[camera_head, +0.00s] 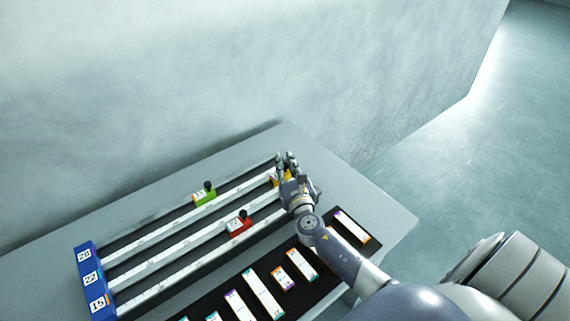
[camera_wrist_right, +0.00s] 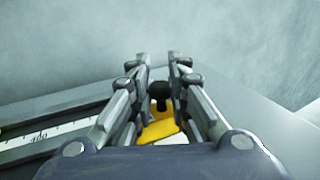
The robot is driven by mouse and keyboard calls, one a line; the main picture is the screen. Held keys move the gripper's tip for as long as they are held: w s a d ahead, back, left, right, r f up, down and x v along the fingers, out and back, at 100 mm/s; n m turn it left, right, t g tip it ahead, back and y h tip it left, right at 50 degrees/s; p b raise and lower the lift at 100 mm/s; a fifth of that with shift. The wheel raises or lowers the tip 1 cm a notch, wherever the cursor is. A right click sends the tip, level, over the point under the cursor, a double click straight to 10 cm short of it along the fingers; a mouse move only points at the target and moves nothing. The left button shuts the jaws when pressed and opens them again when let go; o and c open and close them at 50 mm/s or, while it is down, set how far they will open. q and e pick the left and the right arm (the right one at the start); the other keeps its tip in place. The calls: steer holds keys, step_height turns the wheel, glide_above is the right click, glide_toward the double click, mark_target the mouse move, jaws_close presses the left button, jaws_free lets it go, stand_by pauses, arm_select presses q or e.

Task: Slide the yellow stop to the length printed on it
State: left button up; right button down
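The yellow stop (camera_head: 274,181) sits at the right part of the middle rail, largely hidden behind my right gripper in the head view. In the right wrist view the yellow stop (camera_wrist_right: 159,131) shows with its upright black knob (camera_wrist_right: 160,94). My right gripper (camera_head: 287,160) is over it, its fingers on either side of the knob, with small gaps visible. The number on the yellow stop cannot be read. A green stop (camera_head: 205,196) is on the far rail and a red stop (camera_head: 240,225) on the near rail. My left gripper is not in view.
A blue end block (camera_head: 91,270) at the left carries labels 28, 22 and 15. A black tray (camera_head: 318,262) with several white coloured-end blocks lies in front of the rails. A wall stands behind the grey table (camera_head: 385,218), whose right end is clear.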

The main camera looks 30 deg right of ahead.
steer(key=a, duration=0.9)
steer(key=shift+s+a+f, duration=0.15)
steer(key=shift+s+a, duration=0.05)
steer(key=shift+s, duration=0.2)
steer(key=shift+a, duration=0.15)
steer(key=c, duration=1.6)
jaws_free()
steer(key=shift+o, duration=0.2)
steer(key=shift+d, duration=0.2)
steer(key=shift+d, duration=0.1)
steer(key=v, duration=1.2)
